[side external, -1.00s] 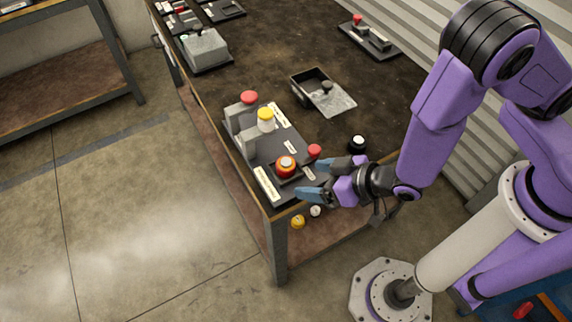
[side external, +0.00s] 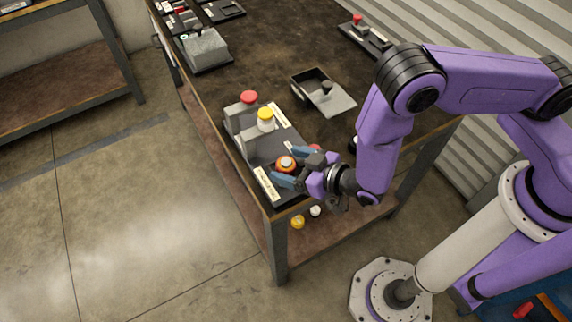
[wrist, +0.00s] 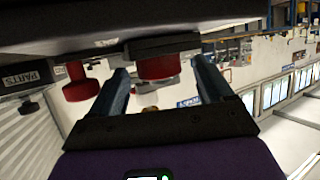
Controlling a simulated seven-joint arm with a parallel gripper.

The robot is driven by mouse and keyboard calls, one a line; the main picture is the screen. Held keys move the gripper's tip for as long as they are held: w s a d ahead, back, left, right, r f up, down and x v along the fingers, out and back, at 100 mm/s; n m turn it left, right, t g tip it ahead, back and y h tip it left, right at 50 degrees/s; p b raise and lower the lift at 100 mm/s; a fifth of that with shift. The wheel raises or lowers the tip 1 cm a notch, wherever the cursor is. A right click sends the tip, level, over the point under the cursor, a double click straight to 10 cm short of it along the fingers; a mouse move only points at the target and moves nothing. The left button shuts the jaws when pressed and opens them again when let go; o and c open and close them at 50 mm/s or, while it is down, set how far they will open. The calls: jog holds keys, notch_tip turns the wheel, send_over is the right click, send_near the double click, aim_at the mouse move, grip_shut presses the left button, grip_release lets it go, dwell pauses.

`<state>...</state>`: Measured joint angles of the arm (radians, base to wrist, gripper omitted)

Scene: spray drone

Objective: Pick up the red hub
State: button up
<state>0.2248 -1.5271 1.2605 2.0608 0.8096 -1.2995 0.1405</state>
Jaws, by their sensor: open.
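The red hub (side external: 285,161), a short round orange-red piece with a pale top, sits near the front end of a dark board (side external: 264,150) on the table. My gripper (side external: 291,167) is open, its two blue fingers reaching in from the right on either side of the hub. In the wrist view, tilted upside down, the red hub (wrist: 160,67) shows between the spread fingers of my gripper (wrist: 163,80). I cannot tell whether either finger touches it. A gripper finger partly hides the hub's surroundings in the side view.
A red knob (wrist: 80,84) stands close outside one finger. A yellow-capped piece (side external: 265,117) and a red-capped piece (side external: 249,98) stand farther back on the board. The table's front edge is close.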

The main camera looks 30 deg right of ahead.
jog(key=shift+w+a+f, duration=0.1)
jog(key=shift+w, duration=0.1)
jog(key=c, duration=1.2)
